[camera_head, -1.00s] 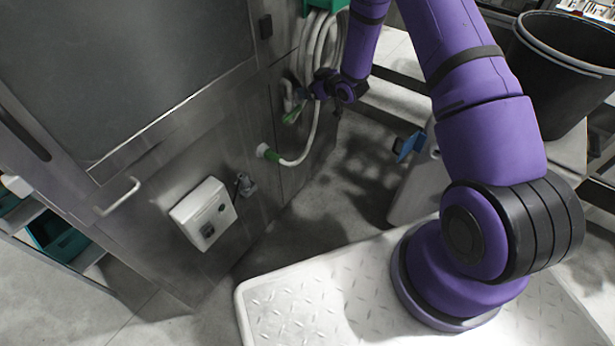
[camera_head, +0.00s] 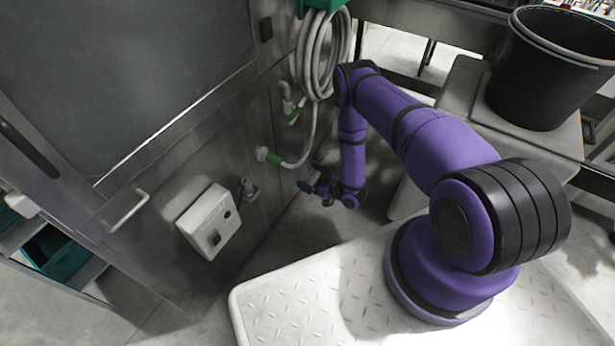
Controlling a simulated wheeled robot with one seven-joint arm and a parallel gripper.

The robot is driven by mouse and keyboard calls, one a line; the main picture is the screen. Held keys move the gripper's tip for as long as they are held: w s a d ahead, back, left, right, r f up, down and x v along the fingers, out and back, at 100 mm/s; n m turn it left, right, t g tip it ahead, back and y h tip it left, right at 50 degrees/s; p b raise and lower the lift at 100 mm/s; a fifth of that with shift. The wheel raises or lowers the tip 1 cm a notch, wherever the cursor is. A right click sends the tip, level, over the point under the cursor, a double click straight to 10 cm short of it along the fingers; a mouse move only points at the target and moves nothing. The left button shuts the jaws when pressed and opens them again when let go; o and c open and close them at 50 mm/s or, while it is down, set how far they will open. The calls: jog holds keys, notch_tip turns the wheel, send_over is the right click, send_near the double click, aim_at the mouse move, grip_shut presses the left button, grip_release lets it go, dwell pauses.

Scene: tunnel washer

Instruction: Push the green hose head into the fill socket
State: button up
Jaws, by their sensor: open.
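The green hose head (camera_head: 272,158) is at the end of the pale hose, low on the steel machine wall. It meets a round white fitting (camera_head: 262,153), which looks like the fill socket. At this size I cannot tell how deep the head sits in it. The hose curves from the head up to a hanging coil (camera_head: 318,60). My gripper (camera_head: 314,190) is open and looks empty. It is low, to the right of the hose head and a little below it in the picture, apart from it. Its fingers are small and dark.
A pipe elbow (camera_head: 287,100) with a green lever-like part (camera_head: 292,117) is above the hose head. A white control box (camera_head: 208,220) and a small valve (camera_head: 248,188) are on the wall at lower left. A black bucket (camera_head: 553,75) stands at right. Floor below my gripper is clear.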

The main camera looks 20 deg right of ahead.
aim_at(282, 163)
jog(key=shift+x, duration=6.3)
jog(key=shift+s+a+f, duration=0.1)
jog(key=shift+a, duration=0.05)
jog(key=shift+c, duration=0.5)
grip_shut()
jog(key=shift+v, duration=2.7)
jog(key=shift+v, duration=2.3)
